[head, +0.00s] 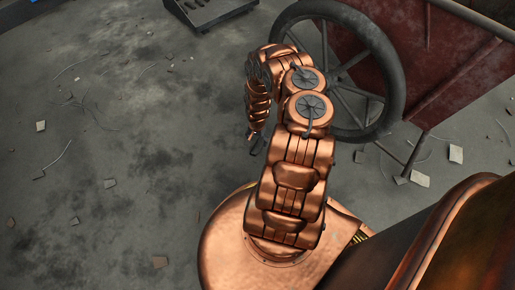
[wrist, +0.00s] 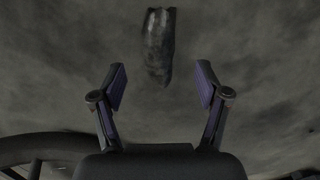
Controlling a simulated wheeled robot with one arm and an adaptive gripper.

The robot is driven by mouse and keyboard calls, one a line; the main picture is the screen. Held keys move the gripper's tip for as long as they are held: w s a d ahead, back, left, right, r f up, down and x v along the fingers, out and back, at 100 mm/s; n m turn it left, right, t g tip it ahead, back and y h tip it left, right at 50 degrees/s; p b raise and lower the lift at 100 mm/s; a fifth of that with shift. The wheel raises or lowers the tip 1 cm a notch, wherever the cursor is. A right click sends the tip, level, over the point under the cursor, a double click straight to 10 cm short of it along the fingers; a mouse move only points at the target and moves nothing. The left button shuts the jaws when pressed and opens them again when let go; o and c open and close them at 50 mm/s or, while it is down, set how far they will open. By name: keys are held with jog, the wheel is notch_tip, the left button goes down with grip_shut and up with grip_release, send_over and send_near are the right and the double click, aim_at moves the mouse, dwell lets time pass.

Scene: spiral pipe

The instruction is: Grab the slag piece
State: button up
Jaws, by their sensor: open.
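In the wrist view, a dark, elongated, rough piece, which looks like the slag piece (wrist: 158,48), shows at the top centre against the grey floor. It lies lengthwise, pointing toward the gap between my fingers. My gripper (wrist: 161,86) is open, with its two fingers apart and nothing between them. The piece is beyond the fingertips and not touching them. In the head view my gripper (head: 256,145) hangs down at the left of my copper arm, small and partly hidden by it. I cannot make out the slag piece in the head view.
A dark spoked wheel (head: 397,60) and a dark red barrow-like body (head: 440,75) stand close to the right of my arm. A dark tray-like object (head: 210,10) is at the top. The stained concrete floor (head: 120,130) at left is mostly open, with small chips and wires scattered about.

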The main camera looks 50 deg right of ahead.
aim_at(258, 145)
jog(key=shift+f+b, duration=1.7)
jog(key=shift+f, duration=0.85)
jog(key=c, duration=1.3)
